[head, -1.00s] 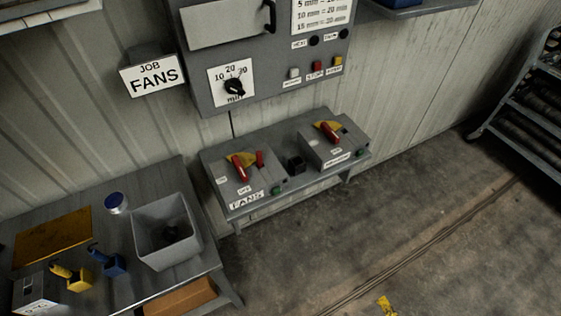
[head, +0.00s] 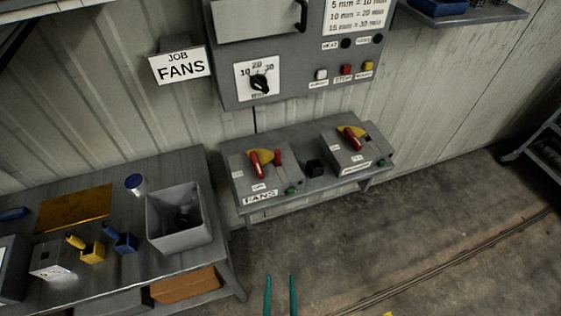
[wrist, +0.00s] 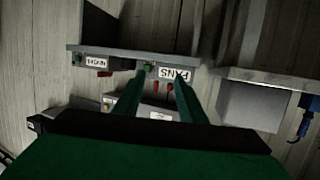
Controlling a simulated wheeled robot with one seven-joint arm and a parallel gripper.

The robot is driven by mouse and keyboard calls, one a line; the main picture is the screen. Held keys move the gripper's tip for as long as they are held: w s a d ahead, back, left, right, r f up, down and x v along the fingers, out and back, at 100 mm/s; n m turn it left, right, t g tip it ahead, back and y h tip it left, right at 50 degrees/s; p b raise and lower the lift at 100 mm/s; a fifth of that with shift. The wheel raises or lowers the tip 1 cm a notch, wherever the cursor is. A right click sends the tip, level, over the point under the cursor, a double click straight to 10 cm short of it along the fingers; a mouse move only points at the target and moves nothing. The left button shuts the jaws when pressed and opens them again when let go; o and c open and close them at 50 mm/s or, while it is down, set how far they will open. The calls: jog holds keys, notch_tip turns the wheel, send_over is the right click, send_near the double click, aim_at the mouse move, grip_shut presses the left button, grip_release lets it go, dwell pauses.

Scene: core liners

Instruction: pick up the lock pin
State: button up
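I cannot pick out the lock pin with certainty. The grey FANS switch box (head: 240,183) stands on the low shelf, with a red lever (head: 256,163) over a yellow plate and a second, smaller red piece (head: 278,157) beside it. My gripper (head: 281,278) shows as two green fingers, apart and empty, at the bottom of the head view, in front of and below the shelf. In the wrist view, which is upside down, my gripper (wrist: 159,84) points toward the FANS label (wrist: 175,73), with red parts between and beyond the fingers.
The left bench carries a grey bin (head: 160,238) with dark contents, yellow and blue holders, and a yellow plate (head: 75,208). A control panel hangs above.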

jog(key=w, duration=0.9)
jog(key=g+y, duration=0.1)
send_near(277, 155)
jog(key=w, duration=0.1)
jog(key=shift+n, duration=0.4)
jog(key=x, duration=0.4)
jog(key=shift+w+f, duration=0.1)
jog(key=shift+w, duration=0.15)
jog(key=shift+f+x, duration=0.15)
jog(key=shift+x, duration=1.3)
jog(key=shift+f+x, duration=0.15)
jog(key=shift+x, duration=1.3)
jog(key=shift+s, duration=0.1)
grip_shut()
